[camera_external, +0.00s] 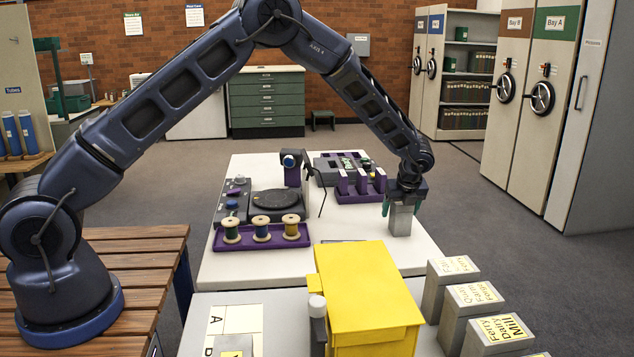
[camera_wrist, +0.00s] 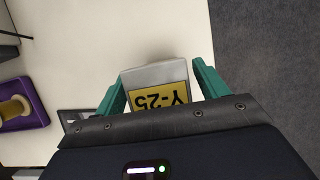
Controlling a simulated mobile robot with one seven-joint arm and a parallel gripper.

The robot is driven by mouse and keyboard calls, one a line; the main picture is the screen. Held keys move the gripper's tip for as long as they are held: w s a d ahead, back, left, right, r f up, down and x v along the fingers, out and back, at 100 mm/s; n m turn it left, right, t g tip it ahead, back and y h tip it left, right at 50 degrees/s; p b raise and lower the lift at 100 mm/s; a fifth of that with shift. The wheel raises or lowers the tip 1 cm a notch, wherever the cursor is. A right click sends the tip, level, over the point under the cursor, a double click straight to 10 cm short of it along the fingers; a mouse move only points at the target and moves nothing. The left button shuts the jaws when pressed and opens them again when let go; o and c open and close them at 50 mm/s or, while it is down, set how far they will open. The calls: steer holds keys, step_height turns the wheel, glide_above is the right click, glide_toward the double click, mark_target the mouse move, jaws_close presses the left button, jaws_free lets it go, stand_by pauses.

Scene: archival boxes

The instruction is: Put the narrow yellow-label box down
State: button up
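The narrow grey box (camera_external: 401,219) stands upright on the white table near its right edge, its base seeming to touch the tabletop. In the wrist view the box (camera_wrist: 152,74) shows its yellow label (camera_wrist: 160,98), which reads Y-25 upside down. My gripper (camera_external: 401,207) is above and around the box, one teal finger on each side. In the wrist view my gripper (camera_wrist: 160,84) shows a thin gap between the box and the right finger; the left finger is very close to the box. The fingers look open. The lower part of the box is hidden in the wrist view.
A purple tray (camera_external: 262,240) with thread spools and a dark round turntable (camera_external: 272,202) lie left of the box. A large yellow box (camera_external: 365,290) stands in front, with several grey labelled boxes (camera_external: 469,298) to its right. Clear floor lies beyond the table's right edge.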

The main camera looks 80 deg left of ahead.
steer(key=s+d+r+n, duration=0.25)
steer(key=d+r, duration=0.25)
steer(key=r, duration=0.4)
steer(key=s+d+r+n+t, duration=0.1)
steer(key=s+d+r, duration=0.35)
steer(key=r, duration=0.55)
steer(key=s+d+r+n, duration=0.1)
steer(key=s+d+r, duration=0.2)
steer(key=d+r, duration=0.45)
steer(key=s+d+r+n+t+h, duration=0.1)
steer(key=s+d+r+n, duration=0.5)
steer(key=s+r, duration=0.6)
steer(key=s+d+n+t+h, duration=0.1)
steer(key=s+d, duration=0.3)
steer(key=s, duration=0.6)
steer(key=s+d+f+n+h, duration=0.1)
steer(key=s+d+n, duration=0.3)
steer(key=s, duration=0.7)
steer(key=s+d+n+t+h, duration=0.1)
steer(key=s+d, duration=0.3)
steer(key=s, duration=0.6)
steer(key=shift+s+d+f+n+t, duration=0.3)
steer(key=shift+d+f+n, duration=0.05)
steer(key=shift+n, duration=0.4)
